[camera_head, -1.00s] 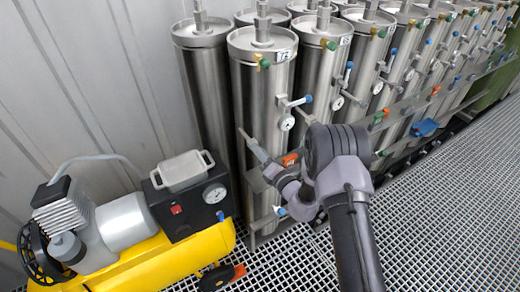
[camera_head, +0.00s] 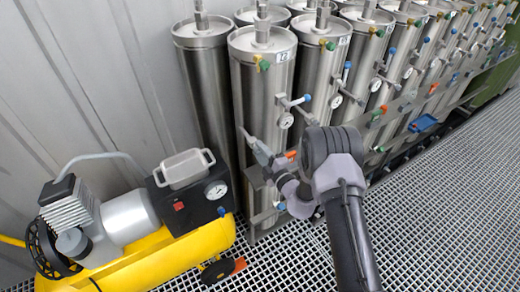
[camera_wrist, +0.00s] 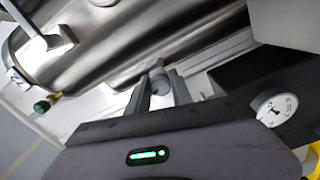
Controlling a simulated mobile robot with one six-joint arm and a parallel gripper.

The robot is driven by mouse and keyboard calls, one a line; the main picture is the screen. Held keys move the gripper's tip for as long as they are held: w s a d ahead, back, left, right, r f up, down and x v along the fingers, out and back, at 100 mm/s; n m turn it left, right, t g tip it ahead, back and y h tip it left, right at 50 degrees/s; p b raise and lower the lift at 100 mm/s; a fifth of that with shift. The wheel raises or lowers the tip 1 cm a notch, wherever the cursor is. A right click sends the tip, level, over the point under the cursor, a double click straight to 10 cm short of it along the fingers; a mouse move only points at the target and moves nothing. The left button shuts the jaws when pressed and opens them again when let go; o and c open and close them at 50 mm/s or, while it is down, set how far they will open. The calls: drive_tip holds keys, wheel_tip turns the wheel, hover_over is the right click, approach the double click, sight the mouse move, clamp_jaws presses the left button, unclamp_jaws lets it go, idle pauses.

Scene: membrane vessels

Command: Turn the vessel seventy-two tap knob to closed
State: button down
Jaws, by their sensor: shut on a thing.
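Vessel seventy-two (camera_head: 262,90) is the upright steel cylinder at the front of the row, with a small number label (camera_head: 282,57) near its top. In the wrist view the vessel (camera_wrist: 95,65) lies across the upper left. My gripper (camera_head: 258,150) is at the lower part of the vessel, at its front. In the wrist view my gripper (camera_wrist: 158,90) has its two fingers closed on a small grey round piece, which looks like the tap knob (camera_wrist: 160,82). The knob's marking and exact angle cannot be made out.
A yellow compressor (camera_head: 190,258) with a black box and gauge stands at the left, close to the vessel. More steel vessels (camera_head: 322,70) stand close behind and right, with taps and gauges. The grating floor (camera_head: 440,220) at the right is clear.

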drive_tip(key=shift+m+p, duration=0.3)
drive_tip(key=shift+m, duration=1.7)
drive_tip(key=c, duration=1.1)
unclamp_jaws()
drive_tip(key=p+v, duration=0.1)
drive_tip(key=v, duration=1.6)
drive_tip(key=shift+s+d+p, duration=0.2)
drive_tip(key=shift+p, duration=0.1)
